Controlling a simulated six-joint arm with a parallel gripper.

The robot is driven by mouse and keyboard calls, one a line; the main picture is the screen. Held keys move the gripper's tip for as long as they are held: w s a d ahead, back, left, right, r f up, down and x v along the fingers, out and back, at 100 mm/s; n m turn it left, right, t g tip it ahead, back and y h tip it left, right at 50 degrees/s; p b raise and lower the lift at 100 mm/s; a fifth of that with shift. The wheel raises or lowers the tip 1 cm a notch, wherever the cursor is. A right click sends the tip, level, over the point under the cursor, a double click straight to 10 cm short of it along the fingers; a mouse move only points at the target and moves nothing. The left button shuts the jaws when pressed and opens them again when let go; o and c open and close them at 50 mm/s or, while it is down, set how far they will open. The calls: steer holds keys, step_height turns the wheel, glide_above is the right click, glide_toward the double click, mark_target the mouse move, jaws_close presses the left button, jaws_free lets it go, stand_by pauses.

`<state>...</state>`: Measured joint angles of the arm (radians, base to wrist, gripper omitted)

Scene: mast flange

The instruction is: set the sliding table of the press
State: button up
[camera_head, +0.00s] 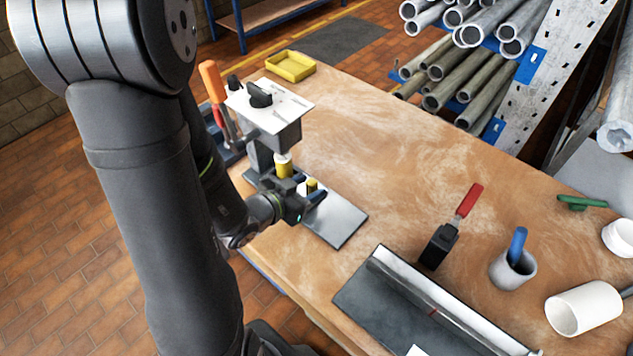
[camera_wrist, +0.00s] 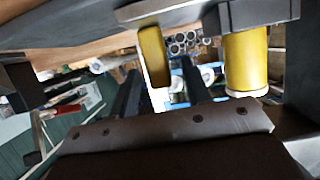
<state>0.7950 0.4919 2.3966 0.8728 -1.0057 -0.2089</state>
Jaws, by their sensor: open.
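The press stands on the wooden bench, with a white top plate (camera_head: 268,104), a dark head (camera_head: 279,133) and a yellow cylinder (camera_head: 283,167) below it. A flat grey metal plate (camera_head: 337,222) reaches out at its foot; I cannot tell if this is the sliding table or the base. My gripper (camera_head: 309,191) is open low beside the press. A small yellow piece (camera_head: 312,185) shows at its fingers. In the wrist view the yellow piece (camera_wrist: 154,55) appears between my two dark fingers (camera_wrist: 160,82); contact is unclear. The yellow cylinder (camera_wrist: 245,62) is right of them.
An orange-handled lever (camera_head: 212,82) rises left of the press, and a yellow tray (camera_head: 290,66) lies behind. A red-handled tool (camera_head: 453,226), a grey cup (camera_head: 513,270) and a long metal device (camera_head: 430,310) are at front right. The bench's middle is clear.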

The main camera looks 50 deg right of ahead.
mark_target(317, 184)
steer(key=shift+x, duration=1.85)
steer(key=shift+c, duration=0.2)
jaws_close()
